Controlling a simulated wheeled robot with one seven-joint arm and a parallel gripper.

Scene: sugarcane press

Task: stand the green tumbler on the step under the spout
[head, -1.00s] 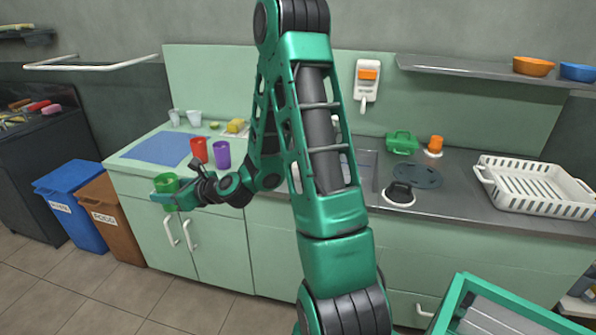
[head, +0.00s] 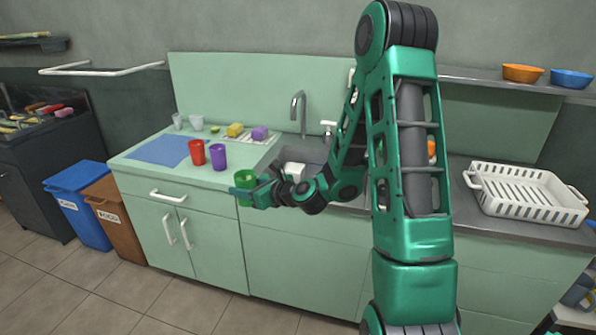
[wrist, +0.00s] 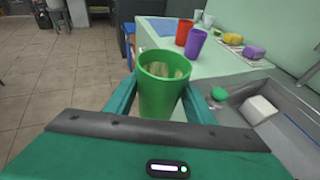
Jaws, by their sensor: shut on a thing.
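The green tumbler (head: 244,180) is in my gripper (head: 258,192), upright, in front of the counter's front edge near the left end of the sink. In the wrist view the tumbler (wrist: 163,88) stands between the two green fingers of my gripper (wrist: 160,103), open end up. It looks empty. I cannot make out a step under a spout. The only spout I see is the grey tap (head: 299,108) over the sink (head: 306,150), partly behind my arm.
A red cup (head: 197,152) and a purple cup (head: 219,156) stand on the counter left of the sink, by a blue mat (head: 158,150). Sponges (head: 235,130) lie behind. A white block (head: 294,170) is in the sink. A white basket (head: 525,194) is at right.

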